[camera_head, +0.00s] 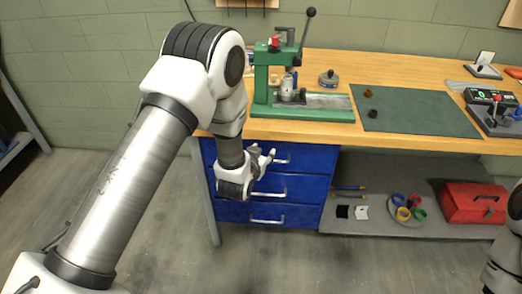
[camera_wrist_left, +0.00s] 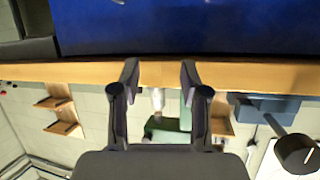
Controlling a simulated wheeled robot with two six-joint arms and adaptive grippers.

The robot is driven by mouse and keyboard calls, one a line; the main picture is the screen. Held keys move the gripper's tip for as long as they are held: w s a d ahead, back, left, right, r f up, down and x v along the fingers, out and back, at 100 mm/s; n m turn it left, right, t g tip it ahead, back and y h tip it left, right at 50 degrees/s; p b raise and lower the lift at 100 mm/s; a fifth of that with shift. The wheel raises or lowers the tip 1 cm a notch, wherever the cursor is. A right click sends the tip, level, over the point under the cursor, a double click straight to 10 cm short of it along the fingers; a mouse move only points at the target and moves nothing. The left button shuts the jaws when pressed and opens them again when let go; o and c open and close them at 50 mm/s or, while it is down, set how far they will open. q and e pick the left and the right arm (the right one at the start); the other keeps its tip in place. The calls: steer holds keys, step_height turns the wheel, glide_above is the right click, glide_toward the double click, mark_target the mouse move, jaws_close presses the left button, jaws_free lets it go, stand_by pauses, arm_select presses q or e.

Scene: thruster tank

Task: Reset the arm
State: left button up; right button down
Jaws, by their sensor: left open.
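My left gripper (camera_head: 268,160) is in front of the blue drawer cabinet (camera_head: 290,213), just below the front edge of the workbench top (camera_head: 260,128). In the left wrist view, the two dark fingers of the left gripper (camera_wrist_left: 160,72) stand apart with nothing between them. My left arm reaches in from the left, bent at the elbow. Part of my right arm shows at the right edge of the head view; its gripper is out of frame.
A green press (camera_head: 268,80) with a long lever stands on the bench behind my left arm. A green mat (camera_head: 420,112) holds two small dark parts. A red toolbox (camera_head: 473,203) and a tray of colored rings sit on the low shelf. Floor before the cabinet is clear.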

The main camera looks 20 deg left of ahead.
arm_select(q)
steer(key=s+f+g+p, duration=0.2)
steer(key=s+f+g, duration=0.5)
steer(key=s+f, duration=0.95)
steer(key=s+d+f+g+h, duration=0.1)
steer(key=s+g, duration=0.6)
steer(key=s, duration=1.5)
steer(key=shift+f, duration=0.1)
